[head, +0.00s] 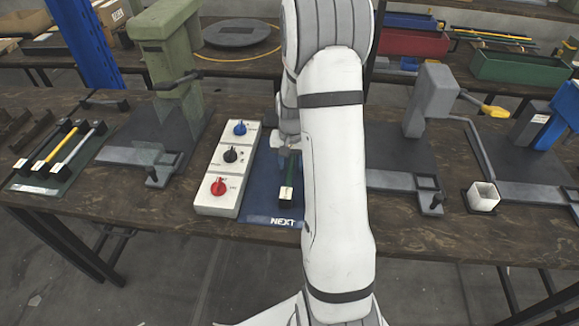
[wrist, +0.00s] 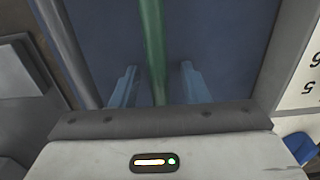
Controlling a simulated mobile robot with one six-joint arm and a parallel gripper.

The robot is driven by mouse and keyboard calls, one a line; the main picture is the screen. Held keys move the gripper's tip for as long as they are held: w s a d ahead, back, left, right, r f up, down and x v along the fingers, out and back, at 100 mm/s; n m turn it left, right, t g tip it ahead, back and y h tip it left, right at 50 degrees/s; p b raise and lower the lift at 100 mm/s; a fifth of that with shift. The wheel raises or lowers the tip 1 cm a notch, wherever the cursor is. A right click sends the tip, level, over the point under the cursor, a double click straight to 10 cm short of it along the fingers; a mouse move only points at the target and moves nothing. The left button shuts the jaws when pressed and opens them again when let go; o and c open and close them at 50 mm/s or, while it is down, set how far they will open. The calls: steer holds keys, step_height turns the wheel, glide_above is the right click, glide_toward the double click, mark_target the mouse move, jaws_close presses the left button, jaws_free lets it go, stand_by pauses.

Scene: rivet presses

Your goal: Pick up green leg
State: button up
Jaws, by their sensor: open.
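The green leg (head: 288,178) lies lengthwise on the blue mat marked NEXT (head: 262,205), with a pale label near its front end. My white arm hides part of the mat in the head view. In the wrist view the green leg (wrist: 154,50) runs between the two fingers of my gripper (wrist: 158,85). The fingers are apart, one on each side of the leg, with gaps visible. My gripper shows only partly in the head view, over the far part of the leg. I cannot tell its exact height above the mat.
A white control box (head: 228,165) with blue, black and red knobs stands just left of the mat. A green press (head: 170,60) is at left and a grey press (head: 432,100) at right.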

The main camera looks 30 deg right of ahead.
steer(key=shift+c, duration=0.2)
jaws_close()
stand_by(0.3)
